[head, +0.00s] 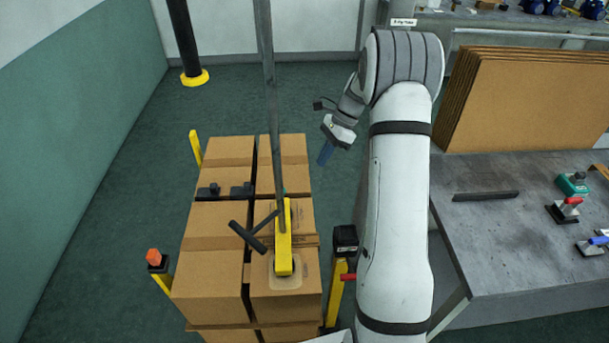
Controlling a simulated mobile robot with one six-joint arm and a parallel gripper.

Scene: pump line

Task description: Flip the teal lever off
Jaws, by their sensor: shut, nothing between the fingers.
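No clear teal lever shows in the head view. A teal block with a dark knob (573,183) sits on the grey workbench at the right; I cannot tell whether it bears a lever. My gripper (325,153) hangs beyond the stacked cartons, left of my arm, with its blue fingertips together, pointing down. It is shut and empty, and far from the teal block. My arm hides part of the floor and the bench's left side.
Stacked cartons (208,270) stand left of my arm, with a yellow bar (284,245) and grey pole above them. A red-handled clamp (567,208) and a blue-handled one (597,241) lie on the workbench (500,240). Flat cardboard sheets (530,100) stand behind.

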